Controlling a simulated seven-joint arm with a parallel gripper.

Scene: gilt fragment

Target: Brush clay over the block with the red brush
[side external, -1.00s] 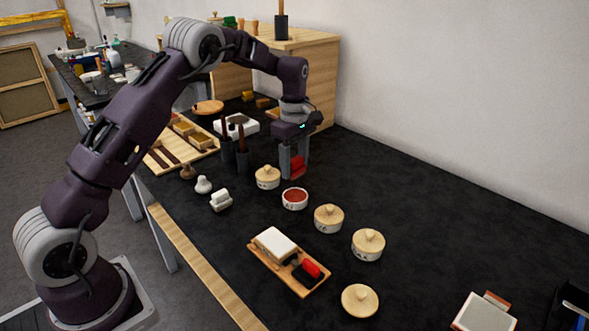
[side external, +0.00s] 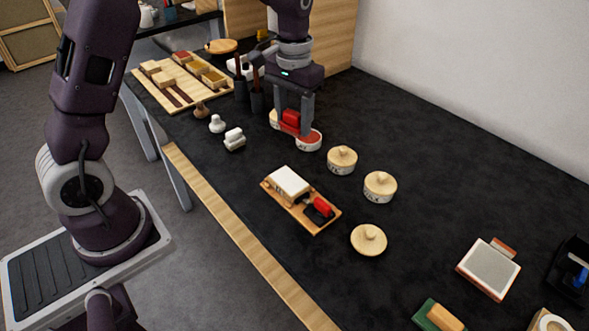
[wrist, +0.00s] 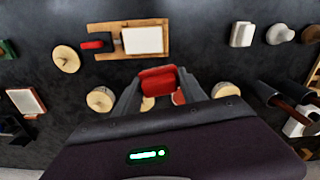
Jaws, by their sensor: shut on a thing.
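The brush also shows between the fingers in the wrist view (wrist: 158,79). It is beside or just above an open white pot of red clay (side external: 309,140); I cannot tell whether they touch. In the wrist view the clay pot (wrist: 178,97) is mostly hidden by my gripper. The white block (side external: 288,181) lies on a wooden tray (side external: 305,224), nearer the front edge. The block also shows in the wrist view (wrist: 142,40).
Two lidded pots (side external: 342,159) (side external: 380,186) stand to the right, near a loose lid (side external: 369,239). Dark holders (side external: 257,100) stand left of my gripper. Bare table surrounds the tray.

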